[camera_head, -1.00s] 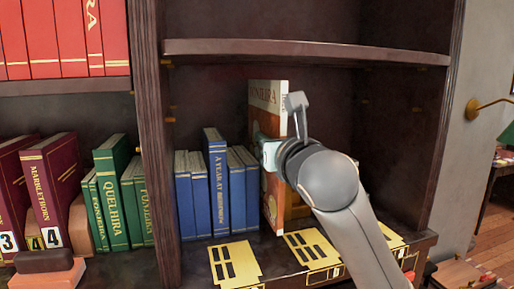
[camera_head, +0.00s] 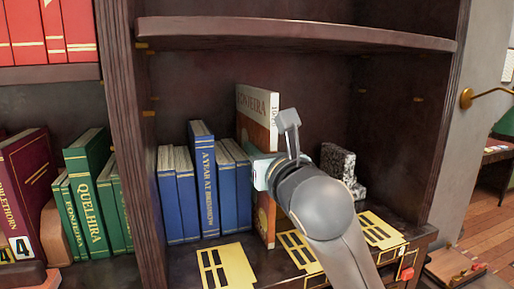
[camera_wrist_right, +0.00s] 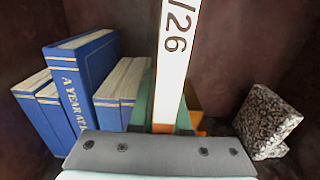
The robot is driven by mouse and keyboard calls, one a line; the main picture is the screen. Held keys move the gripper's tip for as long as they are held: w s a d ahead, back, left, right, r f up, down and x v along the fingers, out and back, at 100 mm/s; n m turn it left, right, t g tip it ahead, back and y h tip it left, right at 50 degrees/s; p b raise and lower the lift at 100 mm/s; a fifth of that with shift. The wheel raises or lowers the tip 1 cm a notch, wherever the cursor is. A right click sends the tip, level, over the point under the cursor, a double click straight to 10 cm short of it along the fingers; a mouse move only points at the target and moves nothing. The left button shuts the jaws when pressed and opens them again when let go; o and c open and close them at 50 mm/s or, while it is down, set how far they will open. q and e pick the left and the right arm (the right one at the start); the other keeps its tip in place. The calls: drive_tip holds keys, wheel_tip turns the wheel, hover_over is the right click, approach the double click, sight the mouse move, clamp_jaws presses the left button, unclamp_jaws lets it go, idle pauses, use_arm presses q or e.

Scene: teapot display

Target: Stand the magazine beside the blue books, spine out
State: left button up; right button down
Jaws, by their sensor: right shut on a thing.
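The blue books (camera_head: 205,185) stand in a row just left of the magazine; one taller book reads "A YEAR AT". The magazine's lower edge is close to the shelf board, but I cannot tell whether it touches. My left gripper is not in view.
A speckled stone bookend (camera_head: 338,165) stands on the shelf to the right, with free room between it and the magazine. Yellow slotted plates (camera_head: 228,267) lie along the shelf front. A shelf board (camera_head: 300,32) runs above. Green books (camera_head: 88,200) stand beyond the left upright.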

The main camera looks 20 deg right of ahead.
drive_tip(key=c, duration=0.9)
unclamp_jaws()
drive_tip(key=shift+r, duration=0.1)
drive_tip(key=s+b, duration=0.3)
drive_tip(key=s, duration=0.9)
drive_tip(key=shift+d+b, duration=0.2)
drive_tip(key=shift+b, duration=0.15)
